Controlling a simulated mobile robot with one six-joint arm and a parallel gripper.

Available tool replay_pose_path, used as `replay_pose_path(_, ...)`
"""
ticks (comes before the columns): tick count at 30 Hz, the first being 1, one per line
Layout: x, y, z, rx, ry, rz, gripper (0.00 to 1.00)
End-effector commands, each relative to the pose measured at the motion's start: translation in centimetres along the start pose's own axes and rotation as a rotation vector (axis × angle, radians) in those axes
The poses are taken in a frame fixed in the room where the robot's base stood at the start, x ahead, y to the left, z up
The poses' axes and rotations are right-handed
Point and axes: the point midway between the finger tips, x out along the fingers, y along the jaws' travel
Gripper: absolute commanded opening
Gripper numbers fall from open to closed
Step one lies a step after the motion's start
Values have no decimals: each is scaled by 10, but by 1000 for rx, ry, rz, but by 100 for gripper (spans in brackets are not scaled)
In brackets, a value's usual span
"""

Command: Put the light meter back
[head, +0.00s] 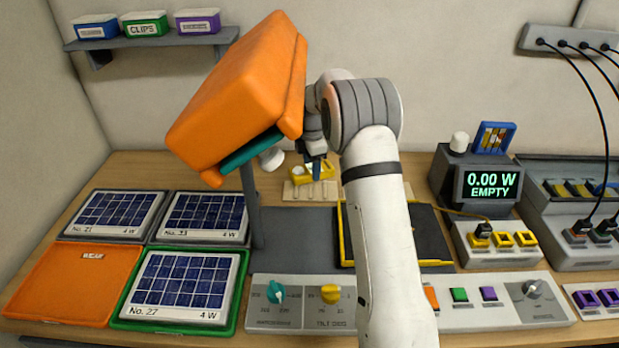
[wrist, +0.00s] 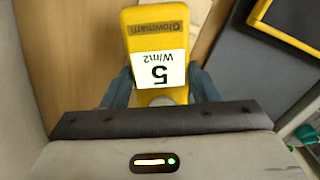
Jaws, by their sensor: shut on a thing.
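The light meter is yellow, with a white label reading 5 W/m2, and shows in the wrist view (wrist: 158,28). In the head view the light meter (head: 325,170) is small and partly covered by my gripper (head: 316,172). My gripper's blue fingers are shut on the meter, one on each side, also in the wrist view (wrist: 160,88). A pale wooden holder (head: 297,194) stands at the back of the bench, right under or behind the meter. I cannot tell whether the meter touches it.
A large orange lamp hood (head: 235,85) on a grey post (head: 251,205) hangs just left of my gripper. A dark yellow-edged panel (head: 428,232) lies to the right. Solar panels (head: 180,287) in trays fill the left. A display reading 0.00 W EMPTY (head: 492,185) stands right.

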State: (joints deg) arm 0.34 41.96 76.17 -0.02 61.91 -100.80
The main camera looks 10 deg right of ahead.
Motion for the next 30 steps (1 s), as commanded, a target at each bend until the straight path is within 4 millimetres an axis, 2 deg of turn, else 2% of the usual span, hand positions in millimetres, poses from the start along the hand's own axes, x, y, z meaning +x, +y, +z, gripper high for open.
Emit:
replay_pose_path(5,13,1,-4,-7,0,-1,24)
replay_pose_path(12,44,1,-6,-10,0,-2,24)
replay_pose_path(23,50,2,-7,-11,0,1,24)
replay_pose_path(24,49,2,-7,-11,0,1,56)
replay_pose_path(30,48,2,-7,-11,0,1,73)
